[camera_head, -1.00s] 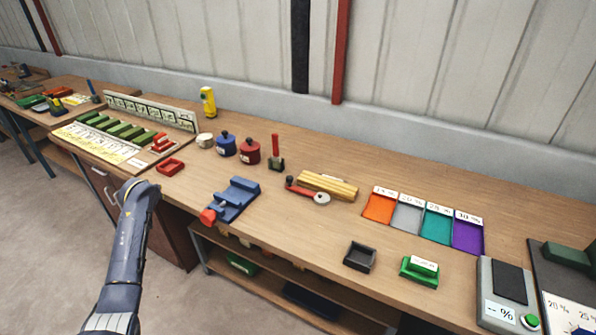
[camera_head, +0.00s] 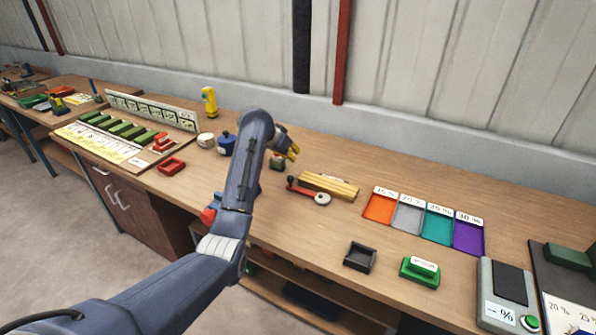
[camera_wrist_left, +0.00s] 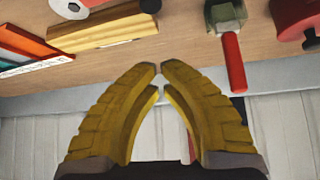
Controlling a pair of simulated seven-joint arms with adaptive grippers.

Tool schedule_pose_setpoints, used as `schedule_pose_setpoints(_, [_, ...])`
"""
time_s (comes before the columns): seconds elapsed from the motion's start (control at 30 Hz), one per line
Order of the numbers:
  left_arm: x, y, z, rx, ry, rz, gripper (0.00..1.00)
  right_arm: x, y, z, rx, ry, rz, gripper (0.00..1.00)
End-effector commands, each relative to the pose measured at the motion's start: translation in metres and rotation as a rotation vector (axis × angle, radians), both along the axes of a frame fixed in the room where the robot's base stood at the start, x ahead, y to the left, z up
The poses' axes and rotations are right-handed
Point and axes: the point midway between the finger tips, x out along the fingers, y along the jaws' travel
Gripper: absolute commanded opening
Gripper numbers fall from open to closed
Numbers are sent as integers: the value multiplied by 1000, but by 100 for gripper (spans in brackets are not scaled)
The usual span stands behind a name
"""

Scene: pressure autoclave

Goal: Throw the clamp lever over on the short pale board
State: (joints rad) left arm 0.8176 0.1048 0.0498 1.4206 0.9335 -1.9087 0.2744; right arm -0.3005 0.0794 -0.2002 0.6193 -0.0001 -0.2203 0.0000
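The small dark green clamp base (camera_head: 277,163) stands on the bench; its upright red lever is hidden behind my left arm in the head view. In the wrist view the clamp (camera_wrist_left: 225,14) and its red lever handle (camera_wrist_left: 233,65) show right of the fingertips, apart from them. The pale yellow boards (camera_head: 330,186) lie right of the clamp, with a red-handled tool and white disc (camera_head: 322,198) in front; the boards also show in the wrist view (camera_wrist_left: 100,32). My left gripper (camera_head: 293,152) has its yellow fingertips together, empty, above the bench. My right gripper is out of view.
A blue pot (camera_head: 226,144) stands left of my forearm. The blue fixture is mostly covered by my arm; its red knob (camera_head: 208,215) shows. Coloured trays (camera_head: 378,208) lie right, a black tray (camera_head: 359,257) and green block (camera_head: 420,270) nearer the front edge.

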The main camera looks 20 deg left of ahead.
Motion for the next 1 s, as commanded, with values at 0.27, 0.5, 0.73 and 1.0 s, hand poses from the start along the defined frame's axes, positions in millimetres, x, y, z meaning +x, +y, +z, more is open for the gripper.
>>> schedule_pose_setpoints(0.27, [0, -9, -3, 0, 26, -20, 0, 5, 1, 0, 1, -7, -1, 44])
schedule_pose_setpoints(0.5, [1, -8, -3, 0, 26, -19, 0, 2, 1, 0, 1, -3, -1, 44])
schedule_pose_setpoints(0.73, [10, -12, -16, 0, 29, -19, 0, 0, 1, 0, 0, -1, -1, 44])
schedule_pose_setpoints(1.0, [36, -23, -49, -1, 28, -20, 0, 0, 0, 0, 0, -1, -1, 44])
